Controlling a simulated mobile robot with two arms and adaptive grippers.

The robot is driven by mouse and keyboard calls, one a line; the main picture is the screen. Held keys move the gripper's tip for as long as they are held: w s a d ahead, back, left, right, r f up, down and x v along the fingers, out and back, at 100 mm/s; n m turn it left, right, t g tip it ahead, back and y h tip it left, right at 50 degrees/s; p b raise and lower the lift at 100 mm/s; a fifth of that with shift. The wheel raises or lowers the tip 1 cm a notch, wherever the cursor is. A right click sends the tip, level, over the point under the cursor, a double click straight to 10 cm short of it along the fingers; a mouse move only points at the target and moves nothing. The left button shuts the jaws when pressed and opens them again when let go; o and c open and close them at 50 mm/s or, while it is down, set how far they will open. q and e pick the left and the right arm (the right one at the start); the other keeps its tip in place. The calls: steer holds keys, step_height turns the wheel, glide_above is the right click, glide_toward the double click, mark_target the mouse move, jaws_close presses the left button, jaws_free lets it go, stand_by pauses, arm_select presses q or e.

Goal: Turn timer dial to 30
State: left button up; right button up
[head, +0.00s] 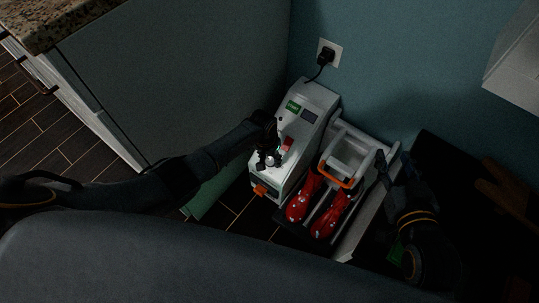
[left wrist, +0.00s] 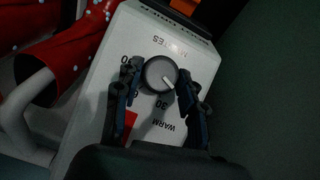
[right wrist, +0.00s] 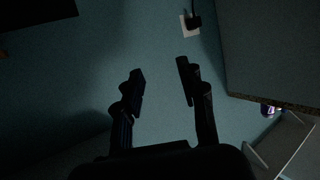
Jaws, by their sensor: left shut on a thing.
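The timer dial (left wrist: 160,73) is a round grey knob with a white pointer line, on the white panel of a boot dryer unit (head: 310,95). In the left wrist view, the pointer angles toward the lower right, to the right of the printed 30 (left wrist: 161,104). MINUTES and WARM are printed nearby; other numbers are partly hidden by the fingers. My left gripper (left wrist: 158,88) is shut on the dial, one finger on each side; it also shows in the head view (head: 268,157). My right gripper (right wrist: 164,84) is open and empty, right of the unit in the head view (head: 393,168).
Red boots with white dots (head: 328,213) stand in the rack right of the unit, by an orange handle (head: 339,173). A black plug (head: 326,57) sits in the wall outlet. A granite-topped counter (head: 60,20) is at upper left; dark tiled floor (head: 55,145) lies below.

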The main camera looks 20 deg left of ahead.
arm_select(q)
steer(key=m+y+p, duration=0.1)
steer(key=m, duration=0.1)
steer(key=m+t+y+p, duration=0.1)
steer(key=m, duration=0.1)
steer(key=shift+s+d, duration=0.2)
arm_select(e)
steer(key=s+d+f+g, duration=0.1)
steer(key=s+f+g, duration=0.1)
steer(key=s, duration=0.1)
steer(key=s+d+f+g+h, duration=0.1)
steer(key=s+f+g, duration=0.1)
steer(key=f, duration=0.1)
steer(key=s+d+f+g+h, duration=0.1)
steer(key=s+f+g, duration=0.1)
steer(key=s+f, duration=0.1)
steer(key=shift+s+d+f+g, duration=0.1)
steer(key=shift+s+d+g, duration=0.2)
steer(key=shift+g, duration=0.1)
arm_select(q)
steer(key=shift+f+m+y, duration=0.1)
steer(key=shift+m+y, duration=0.3)
arm_select(e)
steer(key=shift+s+d+f+g, duration=0.15)
steer(key=shift+s+f+g, duration=0.1)
steer(key=shift+s, duration=0.2)
steer(key=shift+s+d+f+g, duration=0.15)
steer(key=shift+s+g, duration=0.1)
steer(key=shift+s, duration=0.15)
